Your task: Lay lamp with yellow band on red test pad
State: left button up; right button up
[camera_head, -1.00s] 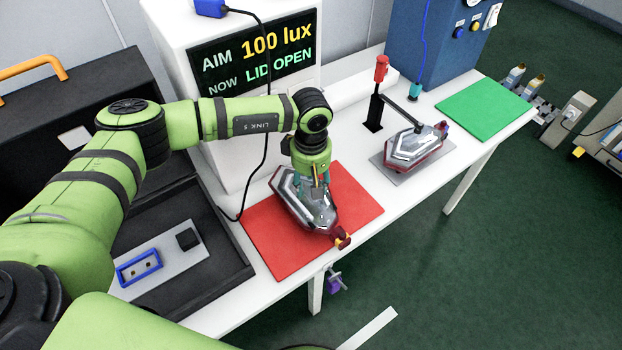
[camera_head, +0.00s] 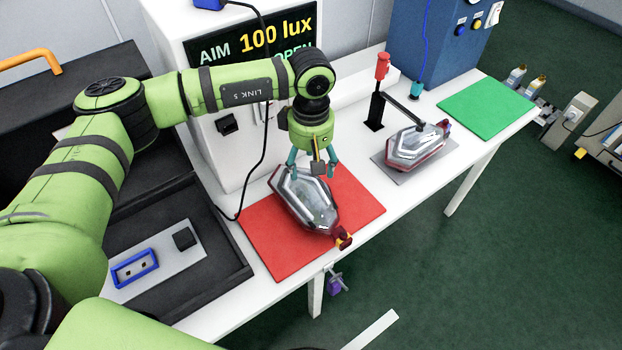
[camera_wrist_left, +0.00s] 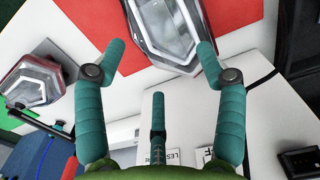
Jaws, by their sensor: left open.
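A clear and silver tail lamp with a dark red rim (camera_head: 305,202) lies on the red test pad (camera_head: 270,246). A small yellow and red part shows at its near end, by the pad's front edge. My left gripper (camera_head: 313,170) is open and empty just above the lamp's far end. In the left wrist view the open fingers (camera_wrist_left: 160,65) stand either side of the lamp (camera_wrist_left: 165,28), apart from it. A second lamp (camera_head: 415,148) lies on a grey plate to the right, under a black clamp arm with a red handle. My right gripper is not in view.
A white box with a sign reading "AIM 100 lux" (camera_head: 262,38) stands behind the red pad. A green pad (camera_head: 487,108) lies empty at the right. A black tray (camera_head: 225,262) with a blue frame is at the left.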

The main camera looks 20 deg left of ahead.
pick_arm(q)
notch_tip(320, 180, up, 6)
jog(key=shift+f+b, duration=0.1)
jog(key=shift+b, duration=0.6)
jog(key=shift+s+f, duration=0.1)
